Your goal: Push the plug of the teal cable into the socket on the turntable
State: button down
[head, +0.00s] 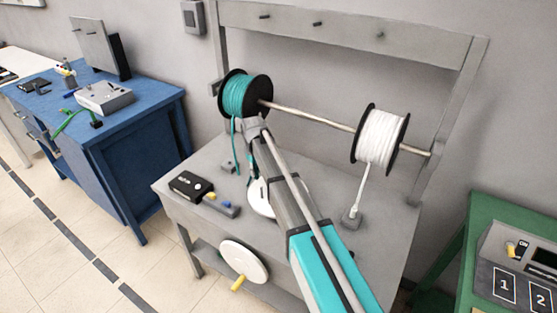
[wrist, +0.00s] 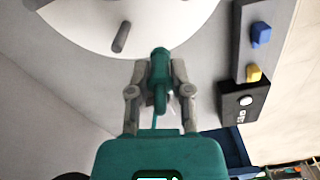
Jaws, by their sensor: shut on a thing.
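The teal plug (wrist: 159,68) is between the two fingers of my gripper (wrist: 158,84) in the wrist view, which are shut on it. Its far end overlaps the edge of the white turntable (wrist: 80,22) in that view; I cannot tell whether they touch. A short grey peg (wrist: 121,37) stands on the turntable, left of the plug. No socket can be made out clearly. In the head view the turntable (head: 259,203) is partly hidden behind my arm. The teal cable (head: 234,145) hangs from the teal spool (head: 243,96). My gripper is mostly hidden there.
A white spool (head: 382,137) shares the rod, its cable running to a grey block (head: 351,219). A black box (head: 191,186) and a strip with blue and yellow buttons (head: 221,205) lie left of the turntable. A crank wheel (head: 244,261) is on the bench front.

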jog(key=s+d+r+m+p, duration=0.2)
jog(key=s+d+r+p, duration=0.1)
jog(key=d+r+p, duration=0.4)
jog(key=shift+d+r, duration=0.2)
jog(key=shift+d, duration=0.35)
jog(key=shift+s+f, duration=0.1)
jog(key=shift+f, duration=0.05)
notch_tip(320, 180, down, 5)
jog(key=b, duration=0.4)
jog(key=shift+r+b, duration=0.2)
jog(key=shift+b, duration=0.15)
jog(key=shift+r, duration=0.1)
jog(key=shift+s, duration=0.1)
jog(key=shift+f, duration=0.3)
dwell(0.5)
jog(key=shift+f+b, duration=0.7)
jog(key=shift+b, duration=0.2)
jog(key=shift+s+f+b, duration=0.1)
jog(key=shift+f+b, duration=1)
jog(key=shift+b, duration=0.05)
dwell(1.4)
